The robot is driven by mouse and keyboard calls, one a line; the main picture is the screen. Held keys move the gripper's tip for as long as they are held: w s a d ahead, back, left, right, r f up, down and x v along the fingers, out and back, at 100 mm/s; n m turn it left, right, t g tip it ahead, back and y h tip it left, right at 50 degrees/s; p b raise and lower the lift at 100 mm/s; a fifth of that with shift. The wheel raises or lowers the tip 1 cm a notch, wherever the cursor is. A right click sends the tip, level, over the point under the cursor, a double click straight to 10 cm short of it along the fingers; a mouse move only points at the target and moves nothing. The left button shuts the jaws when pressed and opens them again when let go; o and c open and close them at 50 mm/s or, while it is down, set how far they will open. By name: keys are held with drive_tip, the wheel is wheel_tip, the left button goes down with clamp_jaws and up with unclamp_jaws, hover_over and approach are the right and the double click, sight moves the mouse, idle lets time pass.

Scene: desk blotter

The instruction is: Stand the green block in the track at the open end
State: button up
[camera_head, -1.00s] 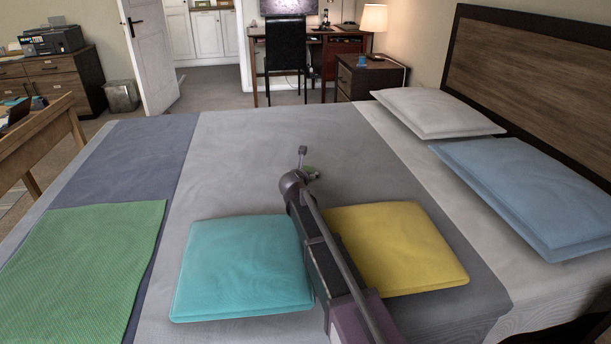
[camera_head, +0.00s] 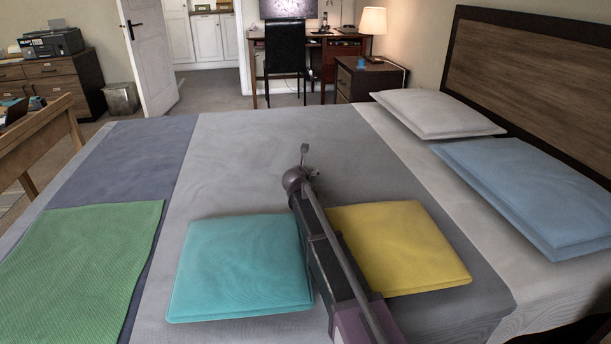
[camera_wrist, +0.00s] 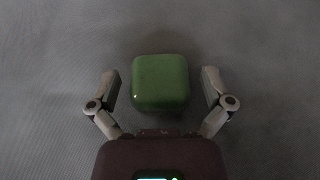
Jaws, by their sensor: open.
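The green block (camera_wrist: 160,82), a rounded cube, lies on a grey cloth surface in the wrist view. My gripper (camera_wrist: 160,76) is open, with one finger on each side of the block and a visible gap on both sides. I cannot tell the height of the fingers above the cloth. In the head view my arm reaches out over the bed, and the block does not show there. No track shows in either view.
The grey bed (camera_head: 235,165) carries a turquoise cushion (camera_head: 240,265), a yellow cushion (camera_head: 400,248) and a green cloth (camera_head: 80,265). Two pillows, one white (camera_head: 435,113) and one blue (camera_head: 530,190), lie at the right. The bed's far middle is clear.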

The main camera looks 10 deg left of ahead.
idle(0.3)
drive_tip(key=c, duration=1.3)
drive_tip(key=shift+o, duration=0.2)
drive_tip(key=shift+r, duration=0.1)
wheel_tip(320, 180, up, 4)
drive_tip(key=p, duration=0.4)
drive_tip(key=shift+f, duration=0.2)
drive_tip(key=s+d, duration=0.1)
drive_tip(key=s, duration=0.4)
drive_tip(key=s+d, duration=0.1)
drive_tip(key=s, duration=0.4)
drive_tip(key=s+d+r+p, duration=0.1)
drive_tip(key=s+d, duration=0.1)
drive_tip(key=s, duration=0.3)
drive_tip(key=shift+s+r, duration=0.1)
drive_tip(key=shift+s, duration=0.15)
